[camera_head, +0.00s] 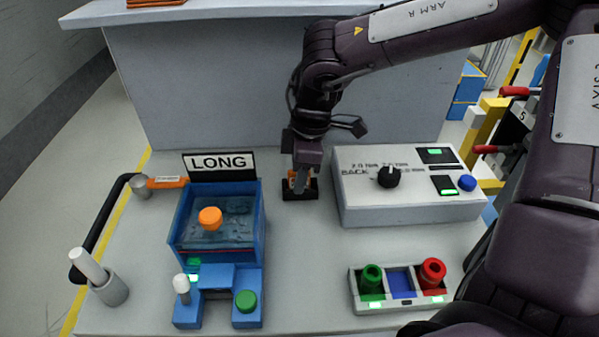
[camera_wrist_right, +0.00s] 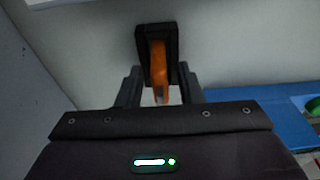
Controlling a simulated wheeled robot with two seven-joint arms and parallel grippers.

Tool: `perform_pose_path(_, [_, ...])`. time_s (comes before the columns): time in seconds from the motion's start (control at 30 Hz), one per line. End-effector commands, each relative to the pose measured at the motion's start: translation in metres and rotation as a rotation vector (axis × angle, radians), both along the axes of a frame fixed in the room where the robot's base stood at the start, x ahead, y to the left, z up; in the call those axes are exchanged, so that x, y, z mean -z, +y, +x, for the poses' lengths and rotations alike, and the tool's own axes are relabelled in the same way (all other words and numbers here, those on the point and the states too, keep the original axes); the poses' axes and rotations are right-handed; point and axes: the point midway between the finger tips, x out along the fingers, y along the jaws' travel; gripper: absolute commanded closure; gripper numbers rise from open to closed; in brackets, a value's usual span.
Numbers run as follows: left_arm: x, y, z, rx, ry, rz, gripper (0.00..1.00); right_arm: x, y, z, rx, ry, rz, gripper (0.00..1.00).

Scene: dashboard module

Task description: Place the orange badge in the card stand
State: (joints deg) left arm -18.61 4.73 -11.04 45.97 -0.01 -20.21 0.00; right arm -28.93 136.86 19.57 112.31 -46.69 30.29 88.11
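The orange badge (camera_wrist_right: 158,68) stands on edge in the slot of the small black card stand (camera_wrist_right: 143,50), reaching out of it toward my right gripper. In the head view the card stand (camera_head: 287,194) sits on the table behind the middle, with only a little of the orange badge (camera_head: 292,180) showing. My right gripper (camera_wrist_right: 160,88) is over the stand, its two fingers spread on either side of the badge with gaps between. In the head view the right gripper (camera_head: 303,182) hides much of the badge. My left gripper is not in view.
A blue box with a LONG sign (camera_head: 220,163) is left of the stand. A white panel with a black knob (camera_head: 388,177) is close on its right. A tray of green and red parts (camera_head: 402,302) is at front right. The table between them is clear.

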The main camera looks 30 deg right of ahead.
Motion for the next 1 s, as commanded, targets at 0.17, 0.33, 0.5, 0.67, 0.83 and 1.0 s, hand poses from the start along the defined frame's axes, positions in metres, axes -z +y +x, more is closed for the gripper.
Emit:
perform_pose_path(0.17, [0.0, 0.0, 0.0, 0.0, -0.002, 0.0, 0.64, 0.0, 0.0, 0.0, 0.0, 0.0, 0.0, 0.65])
perform_pose_path(0.33, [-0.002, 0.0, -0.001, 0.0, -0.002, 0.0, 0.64, -0.003, 0.0, 0.0, 0.0, 0.0, 0.0, 0.65])
perform_pose_path(0.5, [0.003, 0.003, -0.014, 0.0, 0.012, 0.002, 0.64, -0.024, -0.002, 0.0, 0.0, -0.007, -0.001, 0.65])
perform_pose_path(0.67, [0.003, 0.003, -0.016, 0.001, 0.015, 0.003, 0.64, -0.06, -0.007, -0.003, 0.0, -0.007, -0.001, 0.65])
perform_pose_path(0.83, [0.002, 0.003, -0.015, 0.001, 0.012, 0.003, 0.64, -0.094, -0.012, -0.006, 0.001, -0.005, -0.001, 0.65])
perform_pose_path(1.0, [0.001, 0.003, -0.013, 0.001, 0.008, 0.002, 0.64, -0.114, -0.015, -0.008, 0.0, -0.002, -0.002, 0.65])
